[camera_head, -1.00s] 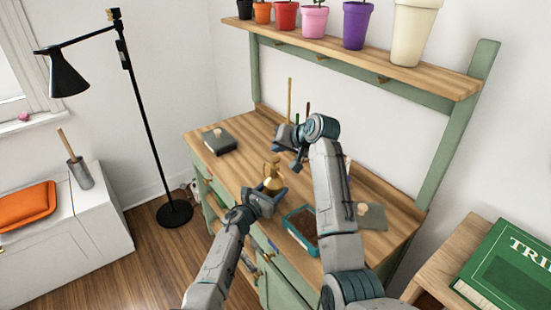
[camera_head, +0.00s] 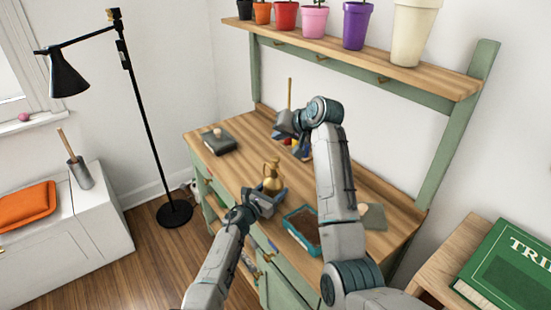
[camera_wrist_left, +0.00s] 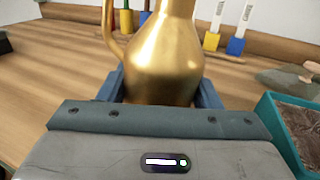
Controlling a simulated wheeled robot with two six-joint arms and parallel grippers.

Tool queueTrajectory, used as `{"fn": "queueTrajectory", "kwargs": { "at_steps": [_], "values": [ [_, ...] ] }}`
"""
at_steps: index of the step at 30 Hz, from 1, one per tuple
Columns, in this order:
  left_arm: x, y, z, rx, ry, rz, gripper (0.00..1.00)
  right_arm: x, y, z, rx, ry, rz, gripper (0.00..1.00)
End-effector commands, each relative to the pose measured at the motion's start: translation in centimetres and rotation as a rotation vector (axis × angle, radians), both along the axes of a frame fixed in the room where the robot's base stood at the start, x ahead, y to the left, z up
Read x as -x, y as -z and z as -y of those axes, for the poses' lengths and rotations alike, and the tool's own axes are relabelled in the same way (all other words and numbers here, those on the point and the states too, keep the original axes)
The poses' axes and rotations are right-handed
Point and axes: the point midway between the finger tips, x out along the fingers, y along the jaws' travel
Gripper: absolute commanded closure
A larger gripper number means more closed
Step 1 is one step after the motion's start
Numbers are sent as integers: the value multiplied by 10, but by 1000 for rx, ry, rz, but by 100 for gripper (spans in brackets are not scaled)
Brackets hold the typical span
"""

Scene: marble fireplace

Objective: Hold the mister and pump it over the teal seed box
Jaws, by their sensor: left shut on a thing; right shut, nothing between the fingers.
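The brass mister (camera_head: 272,179) stands upright at the front of the wooden bench. My left gripper (camera_head: 270,197) is shut on its body. In the left wrist view the gold body of the mister (camera_wrist_left: 165,58) sits between the blue fingers, its top cut off by the frame. The teal seed box (camera_head: 301,231), filled with dark soil, is just right of the left gripper; its rim also shows in the left wrist view (camera_wrist_left: 278,135). My right gripper (camera_head: 287,133) is shut and empty above the back of the bench, clear of the mister.
Several small coloured tools (camera_wrist_left: 212,38) stand at the back of the bench. A dark box (camera_head: 220,141) lies at the bench's left end. A grey slab (camera_head: 374,217) is right of the seed box. A shelf of pots (camera_head: 350,57) hangs above.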

Motion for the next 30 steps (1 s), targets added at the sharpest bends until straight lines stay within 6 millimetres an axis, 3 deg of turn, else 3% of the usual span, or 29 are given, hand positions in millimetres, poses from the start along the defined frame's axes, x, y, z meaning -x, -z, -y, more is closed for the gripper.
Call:
{"fn": "queueTrajectory", "kwargs": {
  "at_steps": [6,7,11,22,30],
  "values": [
    [0,-1,0,1,0,2,74,0,0,0,0,0,0,100],
    [0,-1,0,1,0,2,40,0,0,0,0,0,0,100],
    [0,-1,0,1,0,2,17,0,0,0,0,0,0,100],
    [3,0,-2,0,0,1,17,0,0,0,0,0,0,100],
    [28,1,-20,-1,-2,2,17,0,0,0,0,0,0,100]
  ]
}}
